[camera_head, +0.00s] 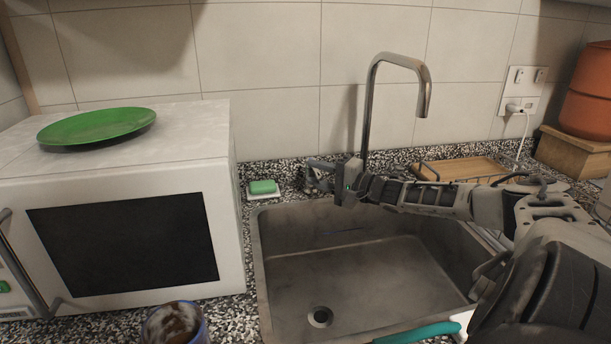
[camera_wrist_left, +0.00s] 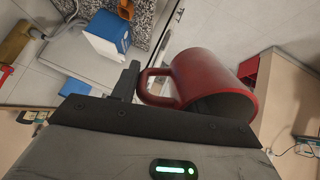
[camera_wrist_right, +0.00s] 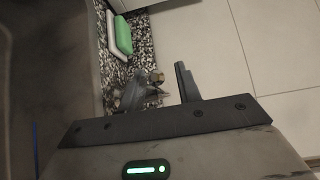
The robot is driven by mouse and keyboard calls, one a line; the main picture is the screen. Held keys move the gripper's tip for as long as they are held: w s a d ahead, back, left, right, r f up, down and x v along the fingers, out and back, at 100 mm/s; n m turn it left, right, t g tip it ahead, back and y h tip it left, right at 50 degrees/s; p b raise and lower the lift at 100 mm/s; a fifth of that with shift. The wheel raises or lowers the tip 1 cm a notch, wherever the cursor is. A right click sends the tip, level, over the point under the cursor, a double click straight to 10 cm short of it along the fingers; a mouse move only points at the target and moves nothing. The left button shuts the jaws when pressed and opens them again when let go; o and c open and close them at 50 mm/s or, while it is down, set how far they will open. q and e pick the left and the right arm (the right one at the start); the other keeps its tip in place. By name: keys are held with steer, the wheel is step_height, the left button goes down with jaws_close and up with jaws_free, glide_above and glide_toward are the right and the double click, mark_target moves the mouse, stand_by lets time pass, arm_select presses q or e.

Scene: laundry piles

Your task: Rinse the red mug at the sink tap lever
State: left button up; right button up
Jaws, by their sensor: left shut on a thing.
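The red mug (camera_wrist_left: 215,80) is in the left wrist view, tilted on its side, with its handle at my left gripper (camera_wrist_left: 140,85). That gripper is shut on the mug; one finger shows beside the handle and the mug hides the rest. The head view shows neither. My right gripper (camera_head: 322,176) is at the sink's back edge, left of the tall chrome tap (camera_head: 368,110). Its fingers look apart, and they also show in the right wrist view (camera_wrist_right: 160,88). Small metal parts are at the fingertips; I cannot clearly make out the tap lever or any contact.
The steel sink (camera_head: 258,262) is empty, with a drain near its front. A green sponge (camera_head: 263,187) lies behind its left corner. A white microwave (camera_head: 222,200) with a green plate (camera_head: 98,125) stands left. A dirty cup (camera_head: 172,326) and teal-handled object (camera_head: 415,333) are in front.

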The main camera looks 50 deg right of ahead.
steer(key=shift+s+d, duration=0.15)
steer(key=shift+s, duration=0.45)
steer(key=s+d+p, duration=0.2)
steer(key=s+p, duration=0.3)
steer(key=s, duration=0.5)
steer(key=shift+s, duration=0.25)
steer(key=shift+w+a+b, duration=0.4)
steer(key=shift+w+b, duration=0.45)
steer(key=shift+w, duration=1.1)
steer(key=shift+w+a+b, duration=0.35)
steer(key=shift+w+b, duration=0.5)
steer(key=shift+w, duration=1.1)
steer(key=shift+w+a+b, duration=0.4)
steer(key=shift+w+b, duration=0.45)
steer(key=shift+w, duration=1.1)
